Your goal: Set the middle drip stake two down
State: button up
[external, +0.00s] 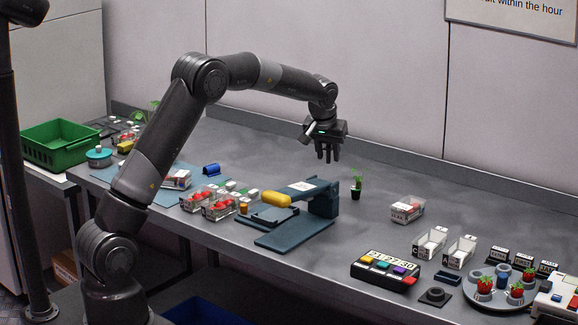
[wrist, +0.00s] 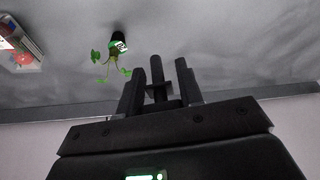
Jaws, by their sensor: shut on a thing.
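My gripper (external: 329,153) hangs over the back middle of the bench, fingers down, well above the surface. In the wrist view its fingers (wrist: 160,90) are closed around a small dark piece (wrist: 157,72) between them. This piece is narrow and dark; I cannot tell for sure that it is a drip stake. A small black pot with a green seedling and a pale tag (external: 356,192) stands on the bench right of my gripper; it also shows in the wrist view (wrist: 119,46), apart from the fingers. I cannot make out any other drip stake.
A blue-grey scale-like device (external: 322,204) with a yellow handle stands left of the pot. Clear berry punnets (external: 220,206) are left of it, another punnet (external: 407,209) right. A coloured-button box (external: 385,270) and a round strawberry tray (external: 499,299) are at front right. Bench behind is clear.

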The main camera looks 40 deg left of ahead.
jog(key=shift+s+r+m+h, duration=0.1)
jog(key=shift+m+h, duration=0.2)
jog(key=shift+m, duration=0.8)
jog(key=w+a+f, duration=0.1)
jog(key=a+f, duration=0.1)
jog(key=a, duration=0.1)
jog(key=w+a+f, duration=0.2)
jog(key=a, duration=0.1)
jog(key=w+a+f, duration=0.2)
jog(key=a+f, duration=0.1)
jog(key=a, duration=0.1)
jog(key=shift+w, duration=0.25)
jog(key=shift+f, duration=2)
jog(key=shift+f, duration=0.15)
jog(key=o, duration=1.1)
